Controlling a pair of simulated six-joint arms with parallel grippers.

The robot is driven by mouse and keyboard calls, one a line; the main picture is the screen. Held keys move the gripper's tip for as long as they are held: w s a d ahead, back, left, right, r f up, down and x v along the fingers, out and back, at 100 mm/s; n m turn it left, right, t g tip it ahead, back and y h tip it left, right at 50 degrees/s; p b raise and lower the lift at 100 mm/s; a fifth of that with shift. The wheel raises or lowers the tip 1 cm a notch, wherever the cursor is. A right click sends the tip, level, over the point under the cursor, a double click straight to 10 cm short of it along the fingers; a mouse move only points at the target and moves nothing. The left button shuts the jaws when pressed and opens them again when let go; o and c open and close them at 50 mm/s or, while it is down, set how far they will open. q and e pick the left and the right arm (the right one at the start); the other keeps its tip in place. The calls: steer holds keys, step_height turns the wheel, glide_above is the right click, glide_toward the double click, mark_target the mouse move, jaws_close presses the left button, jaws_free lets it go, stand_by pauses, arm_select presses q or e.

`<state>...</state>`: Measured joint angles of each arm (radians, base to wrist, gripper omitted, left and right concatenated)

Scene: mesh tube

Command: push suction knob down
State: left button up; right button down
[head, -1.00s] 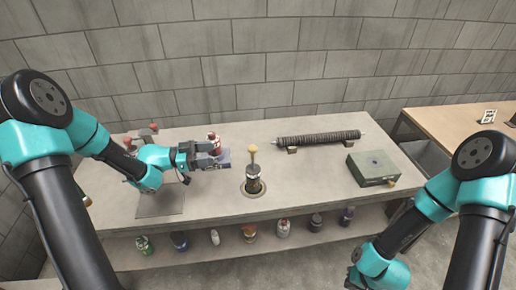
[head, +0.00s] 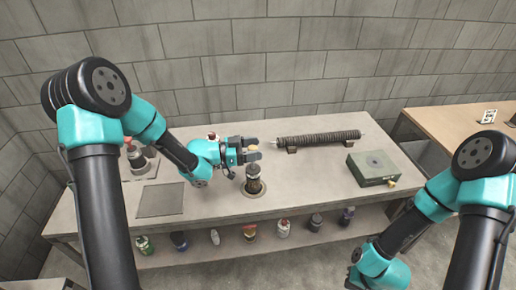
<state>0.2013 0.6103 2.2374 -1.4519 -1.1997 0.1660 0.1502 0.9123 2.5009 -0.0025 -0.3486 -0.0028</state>
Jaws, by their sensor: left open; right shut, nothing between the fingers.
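The suction device (head: 254,182) is a dark upright cylinder set in a round collar on the grey bench. Its yellowish knob (head: 252,149) is at the top, mostly hidden by my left gripper (head: 253,149). The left gripper reaches in from the left, with its fingers open around the height of the knob. The picture is too small to tell whether the fingers touch it. My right arm hangs low at the lower right, and its gripper is out of view.
A ribbed dark roller (head: 318,138) lies on supports behind and right of the device. A green box (head: 373,169) sits at the bench's right. A flat grey plate (head: 160,200) and red-topped items (head: 136,157) are at the left. Several bottles stand on the lower shelf.

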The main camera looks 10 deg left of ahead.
arm_select(q)
steer(key=shift+w+d, duration=0.25)
steer(key=shift+d, duration=0.45)
steer(key=shift+c, duration=0.3)
jaws_close()
